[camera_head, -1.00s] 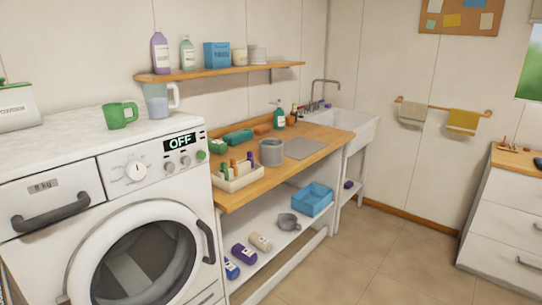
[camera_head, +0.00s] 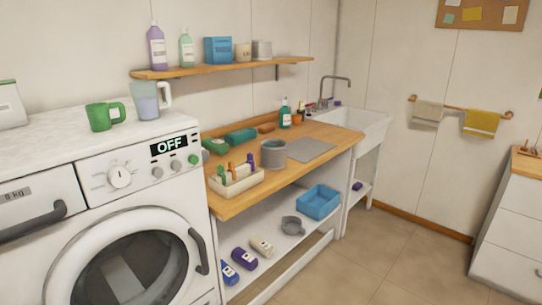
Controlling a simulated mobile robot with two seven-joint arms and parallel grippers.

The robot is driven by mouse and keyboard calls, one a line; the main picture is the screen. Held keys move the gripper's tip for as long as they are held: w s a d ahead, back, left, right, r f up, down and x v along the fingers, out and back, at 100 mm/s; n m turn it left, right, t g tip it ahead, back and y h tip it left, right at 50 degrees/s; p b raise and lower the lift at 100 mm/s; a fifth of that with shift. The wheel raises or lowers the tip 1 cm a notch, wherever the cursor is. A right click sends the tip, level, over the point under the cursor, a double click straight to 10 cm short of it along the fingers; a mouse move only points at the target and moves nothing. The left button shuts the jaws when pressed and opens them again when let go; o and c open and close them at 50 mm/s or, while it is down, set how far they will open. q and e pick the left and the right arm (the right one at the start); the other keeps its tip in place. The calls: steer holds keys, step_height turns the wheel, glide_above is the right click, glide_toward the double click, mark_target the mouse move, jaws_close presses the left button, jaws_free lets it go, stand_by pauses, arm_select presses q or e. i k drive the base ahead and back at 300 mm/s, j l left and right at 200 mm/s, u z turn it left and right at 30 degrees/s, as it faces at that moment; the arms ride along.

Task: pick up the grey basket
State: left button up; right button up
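A grey round container (camera_head: 273,153), the likeliest match for the grey basket, stands upright on the wooden worktop (camera_head: 240,204). I cannot tell for sure that it is a basket. A smaller grey pot (camera_head: 293,225) with a short handle sits on the white lower shelf beneath. Neither of my grippers is in view, and nothing touches either grey item.
A cream tray (camera_head: 237,186) with several small items stands left of the grey container, a flat grey mat (camera_head: 305,150) to its right. A washing machine (camera_head: 110,220) stands at the left, a sink (camera_head: 365,127) beyond the worktop. The tiled floor (camera_head: 390,265) in front is clear.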

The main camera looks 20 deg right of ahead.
mark_target(272, 158)
steer(key=i+l+u, duration=0.1)
steer(key=l, duration=0.25)
steer(key=i+l+u, duration=0.1)
steer(key=i+l, duration=0.15)
steer(key=i+l+u, duration=0.1)
steer(key=l, duration=0.4)
steer(key=i+l+u, duration=0.1)
steer(key=l, duration=0.3)
steer(key=i+l, duration=0.25)
steer(key=l, duration=0.15)
steer(key=i+l+u, duration=0.15)
steer(key=l, duration=0.2)
steer(key=l+u, duration=0.1)
steer(key=l, duration=0.3)
steer(key=i, duration=0.05)
